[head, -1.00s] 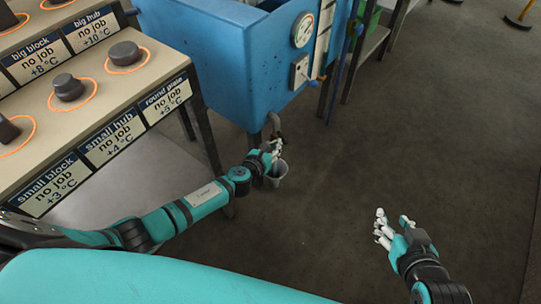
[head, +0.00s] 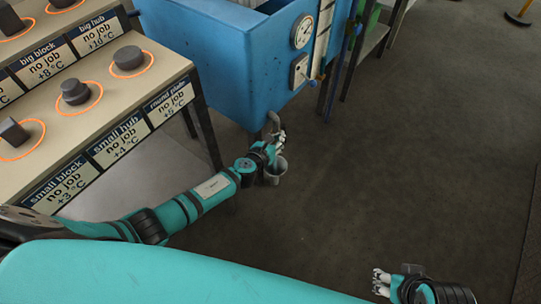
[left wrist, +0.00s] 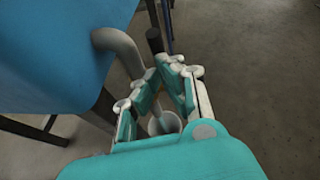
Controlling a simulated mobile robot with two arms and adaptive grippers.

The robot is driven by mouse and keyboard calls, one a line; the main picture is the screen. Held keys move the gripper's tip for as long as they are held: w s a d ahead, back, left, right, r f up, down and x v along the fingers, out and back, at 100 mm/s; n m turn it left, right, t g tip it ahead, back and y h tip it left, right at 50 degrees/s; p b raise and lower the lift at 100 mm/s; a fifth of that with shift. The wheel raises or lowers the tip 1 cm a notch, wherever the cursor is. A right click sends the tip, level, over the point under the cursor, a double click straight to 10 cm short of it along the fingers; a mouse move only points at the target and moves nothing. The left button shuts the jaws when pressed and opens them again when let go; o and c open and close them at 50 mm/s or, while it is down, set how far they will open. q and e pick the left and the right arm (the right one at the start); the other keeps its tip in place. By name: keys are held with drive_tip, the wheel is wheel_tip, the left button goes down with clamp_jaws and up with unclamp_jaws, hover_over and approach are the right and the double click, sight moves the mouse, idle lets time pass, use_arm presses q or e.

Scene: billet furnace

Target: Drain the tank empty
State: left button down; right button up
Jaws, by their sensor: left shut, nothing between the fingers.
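The blue tank (head: 225,75) stands at the upper middle of the head view. A grey curved drain pipe (head: 273,122) comes out low on its near end; it also shows in the left wrist view (left wrist: 122,48). A small grey bucket (head: 276,176) stands on the floor below the pipe. My left gripper (head: 280,138) is shut and empty, beside the pipe's lower end and above the bucket.
A beige bench (head: 105,95) with dark parts in orange rings and temperature labels stands at the left. The dark floor (head: 420,160) at the right is clear.

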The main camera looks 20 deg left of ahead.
use_arm(q)
drive_tip(key=shift+w+d+r, duration=0.1)
drive_tip(key=shift+w+r, duration=0.15)
drive_tip(key=shift+w, duration=0.05)
use_arm(e)
drive_tip(key=shift+r, duration=0.15)
idle(0.4)
